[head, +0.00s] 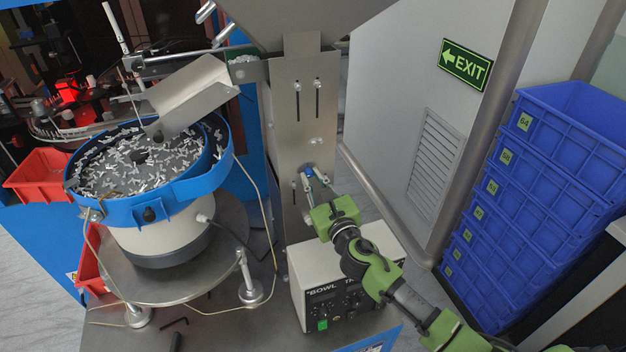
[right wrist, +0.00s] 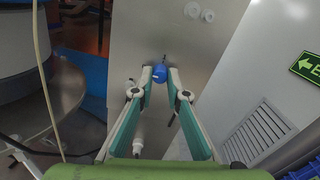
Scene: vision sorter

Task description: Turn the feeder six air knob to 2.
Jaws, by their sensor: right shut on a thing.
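The blue air knob (head: 308,172) is on the front of the grey metal column, below its two slots. It also shows in the right wrist view (right wrist: 158,74), held between the fingertips. A white line on its face is too small to read against any scale. My right gripper (right wrist: 159,77) is shut on the knob, its two fingers at the knob's left and right sides. In the head view my right gripper (head: 311,178) reaches the column from the lower right, and its body partly covers the area below the knob. My left gripper is not in view.
A bowl feeder (head: 150,215) full of small white parts stands at the left. A control box (head: 325,306) sits below my right arm. Stacked blue crates (head: 560,150) stand at the right. A red bin (head: 40,178) is at the far left.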

